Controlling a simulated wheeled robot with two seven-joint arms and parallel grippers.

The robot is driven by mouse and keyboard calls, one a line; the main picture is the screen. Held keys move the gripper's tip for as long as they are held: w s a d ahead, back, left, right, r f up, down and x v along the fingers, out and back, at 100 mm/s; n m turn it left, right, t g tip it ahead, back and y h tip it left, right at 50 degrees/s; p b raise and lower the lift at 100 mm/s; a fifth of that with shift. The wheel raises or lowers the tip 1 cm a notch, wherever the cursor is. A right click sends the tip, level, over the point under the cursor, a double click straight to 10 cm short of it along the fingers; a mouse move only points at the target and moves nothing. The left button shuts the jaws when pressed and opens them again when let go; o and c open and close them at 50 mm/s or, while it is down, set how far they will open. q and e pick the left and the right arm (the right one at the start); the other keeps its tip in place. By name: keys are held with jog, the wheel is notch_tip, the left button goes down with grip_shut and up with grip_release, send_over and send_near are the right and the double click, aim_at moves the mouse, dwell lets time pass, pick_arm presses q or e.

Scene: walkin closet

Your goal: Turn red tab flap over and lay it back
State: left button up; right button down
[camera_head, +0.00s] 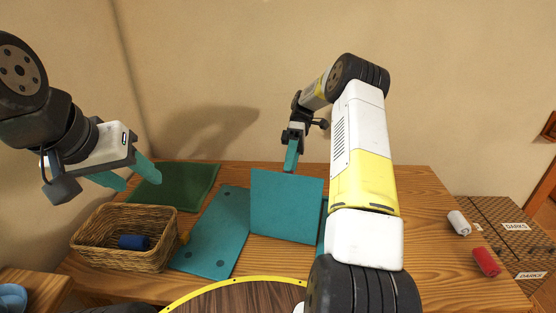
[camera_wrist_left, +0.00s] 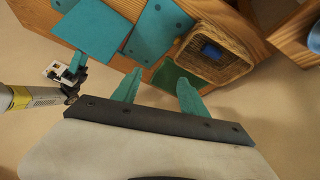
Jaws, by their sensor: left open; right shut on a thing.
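A teal flap (camera_head: 287,205) stands nearly upright above the table, its broad face toward the head camera. My right gripper (camera_head: 291,158) is shut on its top edge, and the flap also shows in the left wrist view (camera_wrist_left: 90,32). I see no red tab on the visible face. A teal panel with dark round spots (camera_head: 213,232) lies flat to the left of the flap. A narrow teal strip (camera_head: 323,225) shows at the flap's right edge. My left gripper (camera_head: 137,179) is open and empty, raised above the basket and green mat.
A wicker basket (camera_head: 98,248) holding a blue roll (camera_head: 133,242) stands left on the wooden table (camera_head: 420,262). A green mat (camera_head: 172,187) lies behind it. A white roll (camera_head: 459,223) and red roll (camera_head: 486,262) lie at the right, beside boxes marked DARKS (camera_head: 500,212).

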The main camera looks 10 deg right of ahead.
dwell(0.5)
pick_arm(q)
jog(key=shift+w+d, duration=0.15)
jog(key=c, duration=0.6)
jog(key=w+d+m, duration=0.1)
jog(key=d+m, duration=0.1)
jog(key=m, duration=0.1)
jog(key=shift+w+d+r+g, duration=0.1)
jog(key=shift+w+r+g, duration=0.2)
jog(key=shift+w, duration=0.1)
grip_shut()
jog(key=m+g, duration=0.3)
jog(key=m, duration=1.7)
send_near(289, 179)
jog(key=s+a+r, duration=0.2)
jog(key=s+r, duration=0.3)
jog(key=shift+y, duration=0.3)
jog(key=shift+w+d+f, duration=0.55)
jog(key=shift+w+f, duration=0.45)
jog(key=shift+f, duration=0.7)
jog(key=shift+w+d+f, duration=0.6)
jog(key=shift+w+f, duration=0.4)
jog(key=shift+f, duration=0.7)
jog(key=shift+w+d+f, duration=0.55)
jog(key=shift+w+f, duration=0.45)
jog(key=shift+f, duration=0.7)
